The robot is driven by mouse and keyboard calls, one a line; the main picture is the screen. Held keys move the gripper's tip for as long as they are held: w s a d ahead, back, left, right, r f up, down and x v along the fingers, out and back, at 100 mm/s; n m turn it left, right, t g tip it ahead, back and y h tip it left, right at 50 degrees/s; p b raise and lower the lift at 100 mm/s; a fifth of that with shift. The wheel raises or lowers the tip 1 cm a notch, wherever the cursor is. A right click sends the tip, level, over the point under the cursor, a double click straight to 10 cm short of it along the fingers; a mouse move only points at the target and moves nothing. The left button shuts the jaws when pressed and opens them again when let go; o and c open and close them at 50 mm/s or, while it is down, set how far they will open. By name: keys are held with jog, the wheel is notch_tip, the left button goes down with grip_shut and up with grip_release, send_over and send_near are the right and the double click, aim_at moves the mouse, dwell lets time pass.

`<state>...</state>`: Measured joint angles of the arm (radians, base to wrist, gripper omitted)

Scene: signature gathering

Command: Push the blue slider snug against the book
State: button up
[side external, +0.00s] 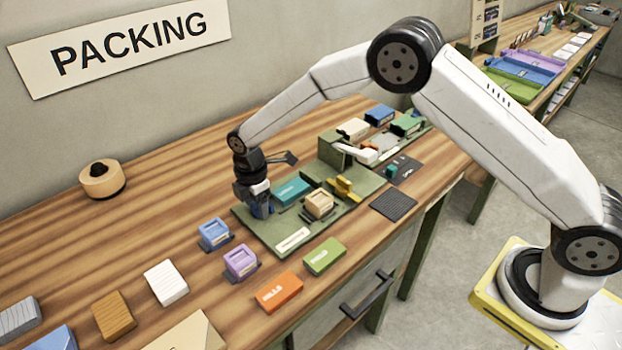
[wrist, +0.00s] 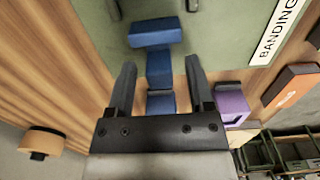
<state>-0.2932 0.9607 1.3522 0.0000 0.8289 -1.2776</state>
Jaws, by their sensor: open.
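The blue slider (side external: 262,209) stands on the left end of the green board, mostly hidden by my gripper in the side view. In the wrist view the blue slider (wrist: 159,68) shows as a block with a wider bar at its far end. A teal, book-like block (side external: 291,191) lies flat on the board just right of the slider. I cannot tell whether they touch. My gripper (side external: 258,205) points down over the slider; in the wrist view my gripper (wrist: 160,68) is open, with one finger on each side of the slider's block.
A tan block (side external: 319,203) and a yellow piece (side external: 343,187) sit on the green board (side external: 262,236) right of the teal block. Blue (side external: 214,233) and purple (side external: 241,262) holders stand off its near left edge. Orange (side external: 279,292) and green (side external: 324,256) boxes lie in front.

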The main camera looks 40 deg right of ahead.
grip_shut()
dwell(1.4)
